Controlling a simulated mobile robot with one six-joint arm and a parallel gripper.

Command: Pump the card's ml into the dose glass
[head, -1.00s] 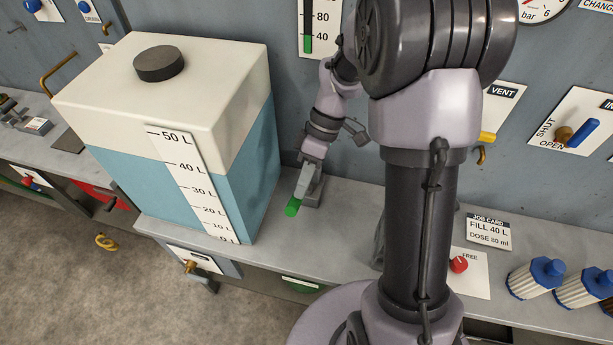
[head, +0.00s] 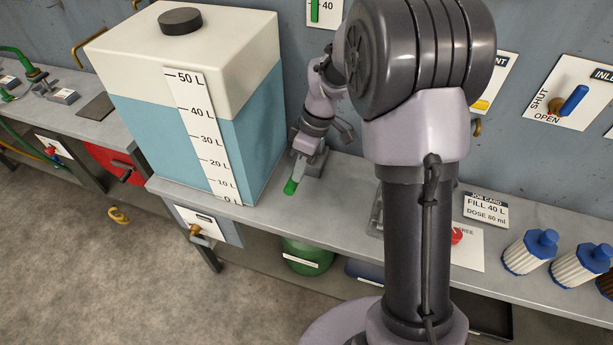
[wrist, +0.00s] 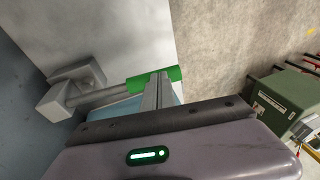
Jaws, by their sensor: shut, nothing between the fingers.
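The job card (head: 486,209) on the bench reads FILL 40 L and DOSE 80 ml. A grey lever with a green grip (head: 290,187) sticks out over the bench beside the tank. The green grip (wrist: 172,74) and its grey mount (wrist: 72,90) also show in the wrist view. My gripper (head: 305,157) is down at this lever. In the wrist view its fingers (wrist: 158,80) are shut with nothing between them, overlapping the green grip; whether they touch it is unclear. The white tank (head: 190,60) holds blue liquid near the 40 L mark. I cannot make out the dose glass.
The inlet panel (head: 572,92) with a blue lever is on the wall at right. Blue-capped filters (head: 530,252) stand on the bench at right. A green container (head: 305,257) sits under the bench. The floor at left is mostly clear.

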